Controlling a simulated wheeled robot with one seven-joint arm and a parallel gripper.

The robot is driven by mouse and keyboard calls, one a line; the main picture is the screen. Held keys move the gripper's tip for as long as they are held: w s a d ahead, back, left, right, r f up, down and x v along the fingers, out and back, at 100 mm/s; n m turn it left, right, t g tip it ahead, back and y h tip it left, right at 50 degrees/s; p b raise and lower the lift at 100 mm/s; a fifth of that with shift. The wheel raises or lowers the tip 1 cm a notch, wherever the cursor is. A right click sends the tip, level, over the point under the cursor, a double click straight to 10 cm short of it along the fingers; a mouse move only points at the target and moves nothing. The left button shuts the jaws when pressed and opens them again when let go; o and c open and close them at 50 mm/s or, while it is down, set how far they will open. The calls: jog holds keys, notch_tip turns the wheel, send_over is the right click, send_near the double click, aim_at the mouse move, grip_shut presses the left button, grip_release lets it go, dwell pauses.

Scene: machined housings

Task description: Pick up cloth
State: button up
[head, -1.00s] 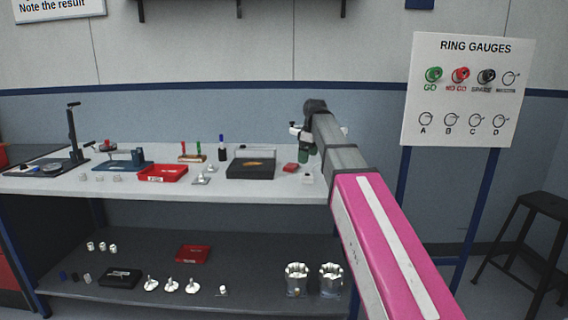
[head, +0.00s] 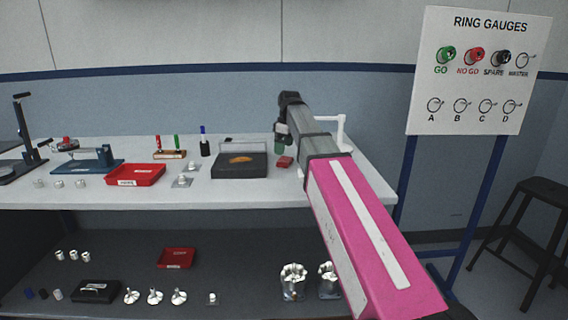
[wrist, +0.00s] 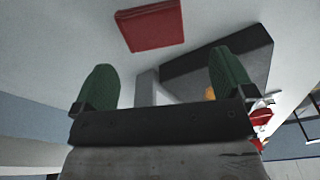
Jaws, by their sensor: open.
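A red folded square (head: 285,162), which looks like the cloth, lies flat on the white bench top, just right of a black tray. It also shows in the wrist view (wrist: 150,26), at the top, beyond my fingertips. My gripper (head: 280,146) is above the bench near the cloth, its green fingers partly hidden by the wrist. In the wrist view my gripper (wrist: 162,68) has its two green fingers wide apart with nothing between them. The cloth is apart from the fingers.
The black tray (head: 228,172) with an orange-brown item (head: 240,160) stands just left of the cloth. A white stand (head: 341,130) rises behind my arm at right. A red bin (head: 135,176) and a dark bottle (head: 205,147) are farther left. The bench front strip is clear.

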aim_at(284, 159)
jog(key=shift+w+d+f, duration=0.1)
jog(key=shift+w+f, duration=0.05)
jog(key=shift+f, duration=1.4)
jog(key=shift+w+d+f, duration=0.1)
jog(key=shift+f, duration=1.4)
jog(key=c, duration=1)
jog(key=shift+r, duration=0.15)
jog(key=shift+r, duration=0.6)
notch_tip(284, 159, up, 3)
jog(key=shift+w+f, duration=0.1)
jog(key=s+a+r, duration=0.2)
jog(key=s, duration=0.1)
jog(key=s+a+r, duration=0.2)
jog(key=a, duration=0.1)
jog(key=s+a+r, duration=0.2)
jog(key=s+a, duration=0.1)
jog(key=shift+s+r, duration=0.35)
